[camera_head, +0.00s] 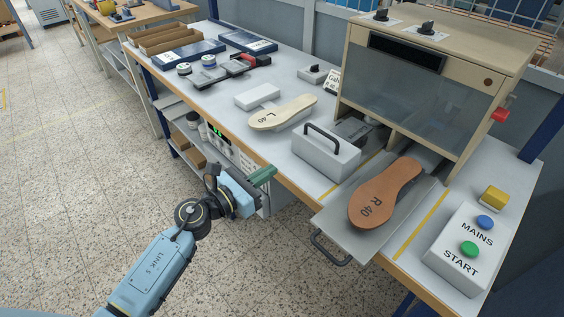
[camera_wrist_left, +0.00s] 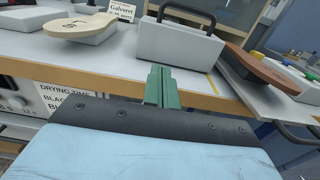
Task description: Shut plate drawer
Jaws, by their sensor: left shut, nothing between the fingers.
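The plate drawer (camera_head: 338,224) is a flat grey metal plate pulled out of the beige machine (camera_head: 430,80), sticking out past the table's front edge. Its dark handle (camera_head: 330,250) hangs at the front edge. A brown sole marked R 40 (camera_head: 385,192) lies on it. In the left wrist view the drawer (camera_wrist_left: 262,101) is at the right, with the brown sole (camera_wrist_left: 275,70) on it. My left gripper (camera_head: 264,175) has green fingers, shut and empty, in front of the table edge, left of the drawer and apart from its handle. My right gripper is not in view.
A grey block with a dark handle (camera_head: 326,152) stands left of the drawer. A pale sole marked L 40 (camera_head: 283,112) lies further left. A control box with MAINS and START buttons (camera_head: 465,250) is at the right. The floor in front is clear.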

